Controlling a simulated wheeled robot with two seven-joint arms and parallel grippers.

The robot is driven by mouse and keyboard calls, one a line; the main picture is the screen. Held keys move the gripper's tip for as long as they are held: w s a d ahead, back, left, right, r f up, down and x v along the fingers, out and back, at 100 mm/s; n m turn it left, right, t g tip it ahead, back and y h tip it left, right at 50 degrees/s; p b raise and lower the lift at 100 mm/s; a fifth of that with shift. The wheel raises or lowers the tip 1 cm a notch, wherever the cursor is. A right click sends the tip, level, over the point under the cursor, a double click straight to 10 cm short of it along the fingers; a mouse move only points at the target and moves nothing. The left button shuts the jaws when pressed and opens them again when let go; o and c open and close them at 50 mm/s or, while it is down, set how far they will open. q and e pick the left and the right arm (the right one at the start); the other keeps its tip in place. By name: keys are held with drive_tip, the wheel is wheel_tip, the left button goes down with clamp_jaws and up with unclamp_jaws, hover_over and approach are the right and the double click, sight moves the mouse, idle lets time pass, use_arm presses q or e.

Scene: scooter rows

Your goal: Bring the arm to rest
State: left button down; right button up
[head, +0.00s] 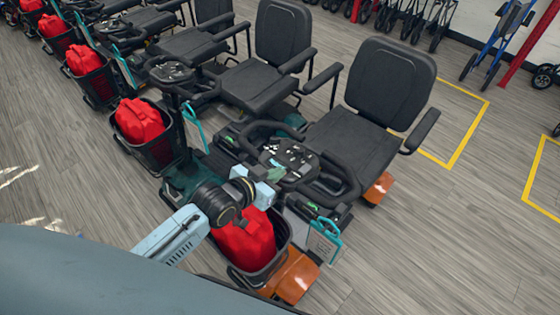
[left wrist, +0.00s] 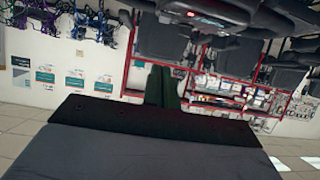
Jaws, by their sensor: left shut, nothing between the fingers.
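My left arm (head: 176,234) comes in from the lower left of the head view and reaches over the front of the nearest scooter. My left gripper (head: 273,175) is in front of that scooter's handlebar console (head: 290,158), above the red bag in its basket. I cannot tell whether it touches the scooter. In the left wrist view the dark fingers (left wrist: 163,85) are together with nothing between them. My right gripper is in neither view.
The nearest scooter has a black seat (head: 388,85) and a basket (head: 262,270) with a red bag (head: 246,243). More scooters with red-filled baskets (head: 158,148) stand in a row to the upper left. Yellow floor lines (head: 468,135) mark clear floor at right.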

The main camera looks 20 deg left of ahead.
use_arm(q)
drive_tip(key=s+a+r+n+g+y, duration=0.1)
drive_tip(key=s+a+g+y, duration=0.2)
drive_tip(key=s, duration=0.8)
drive_tip(key=s+a+n+g+y, duration=0.1)
drive_tip(key=s+a+g+y, duration=0.3)
drive_tip(key=s, duration=0.7)
wheel_tip(320, 180, down, 31)
drive_tip(key=s+d+g+h+b, duration=0.2)
drive_tip(key=g+b, duration=0.1)
drive_tip(key=b, duration=0.4)
drive_tip(key=s+a+f+b, duration=0.1)
drive_tip(key=s+f+b, duration=0.2)
drive_tip(key=s+f, duration=0.5)
drive_tip(key=s+a+f+g+b, duration=0.1)
drive_tip(key=s+a+f+b, duration=0.1)
drive_tip(key=s+f, duration=0.6)
wheel_tip(320, 180, down, 6)
drive_tip(key=shift+s+a+f+b, duration=0.1)
drive_tip(key=shift+s+a+b, duration=0.15)
drive_tip(key=shift+b, duration=0.6)
